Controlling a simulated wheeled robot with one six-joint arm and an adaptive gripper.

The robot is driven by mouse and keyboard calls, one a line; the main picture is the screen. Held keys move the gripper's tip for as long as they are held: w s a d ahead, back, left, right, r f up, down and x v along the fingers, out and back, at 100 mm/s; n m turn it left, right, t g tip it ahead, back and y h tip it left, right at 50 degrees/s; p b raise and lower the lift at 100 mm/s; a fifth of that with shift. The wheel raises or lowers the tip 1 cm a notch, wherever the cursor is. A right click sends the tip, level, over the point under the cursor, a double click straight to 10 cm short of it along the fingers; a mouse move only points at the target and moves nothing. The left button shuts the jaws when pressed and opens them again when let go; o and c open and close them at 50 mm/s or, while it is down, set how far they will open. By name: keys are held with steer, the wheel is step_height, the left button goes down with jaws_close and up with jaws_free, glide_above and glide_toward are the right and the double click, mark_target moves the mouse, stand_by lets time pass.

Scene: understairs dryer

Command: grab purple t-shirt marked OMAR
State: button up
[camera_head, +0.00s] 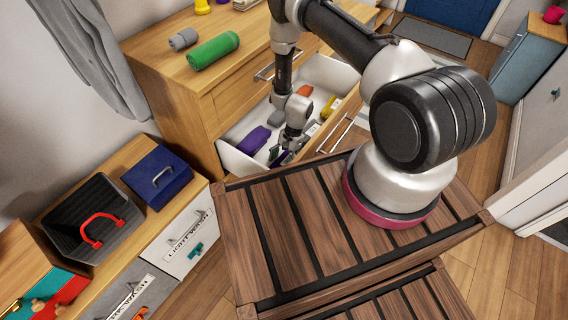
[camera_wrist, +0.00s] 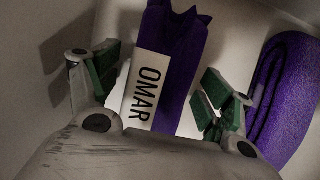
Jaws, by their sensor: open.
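The purple t-shirt marked OMAR (camera_wrist: 182,50) is folded into a narrow bundle with a white label (camera_wrist: 146,90) in the wrist view. My gripper (camera_wrist: 157,82) is open, its green-padded fingers on either side of the shirt with gaps showing. I cannot tell how far above the shirt the fingertips are. A second purple roll (camera_wrist: 285,95) lies to the right, outside the fingers; no label shows on it. In the head view my gripper (camera_head: 282,153) reaches down into the open white drawer (camera_head: 236,160). There the OMAR shirt is mostly hidden by my gripper.
A purple roll (camera_head: 254,140), an orange item (camera_head: 304,90) and a yellow item (camera_head: 330,107) lie in the drawer. The drawer's walls stand close around my gripper. A green roll (camera_head: 213,50) and a grey roll (camera_head: 183,39) lie on the wooden cabinet top.

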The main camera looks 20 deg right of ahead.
steer(key=c, duration=1.2)
